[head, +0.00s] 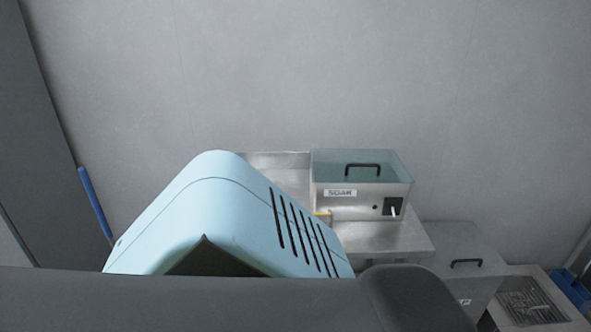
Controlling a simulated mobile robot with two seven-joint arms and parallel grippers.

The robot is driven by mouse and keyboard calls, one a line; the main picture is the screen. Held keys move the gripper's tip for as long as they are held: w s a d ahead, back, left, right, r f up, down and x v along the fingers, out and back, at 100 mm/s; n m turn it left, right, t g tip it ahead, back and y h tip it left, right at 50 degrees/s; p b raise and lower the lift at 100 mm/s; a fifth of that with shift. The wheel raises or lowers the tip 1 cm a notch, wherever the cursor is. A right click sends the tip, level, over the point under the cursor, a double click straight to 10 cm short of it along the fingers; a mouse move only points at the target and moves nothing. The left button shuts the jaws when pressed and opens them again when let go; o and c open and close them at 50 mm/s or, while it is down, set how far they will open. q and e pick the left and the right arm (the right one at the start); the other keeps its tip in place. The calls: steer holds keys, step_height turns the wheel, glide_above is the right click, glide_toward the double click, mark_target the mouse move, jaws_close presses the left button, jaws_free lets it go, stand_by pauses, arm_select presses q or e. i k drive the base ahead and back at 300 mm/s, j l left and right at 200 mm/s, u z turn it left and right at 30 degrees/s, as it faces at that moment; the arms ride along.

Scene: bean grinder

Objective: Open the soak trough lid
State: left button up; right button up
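The soak trough (335,207) is a metal box with a SOAK label on its front. It stands on a steel table (408,241) against the wall, right of centre in the head view. Its lid (335,165) is a flat, see-through teal panel with a black bar handle (362,170). The lid lies flat on the box and looks closed. A dark panel with a white lever (394,209) is at the right of the trough's front. Neither of my grippers is in view.
A large light-blue vented casing (210,205) and a dark grey form fill the lower foreground, hiding the table's left part. A grey bin (455,279) with a black handle stands right of the table. A grated unit (530,300) and blue object (570,288) are farther right.

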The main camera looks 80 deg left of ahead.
mark_target(346, 170)
steer(key=u, duration=2.75)
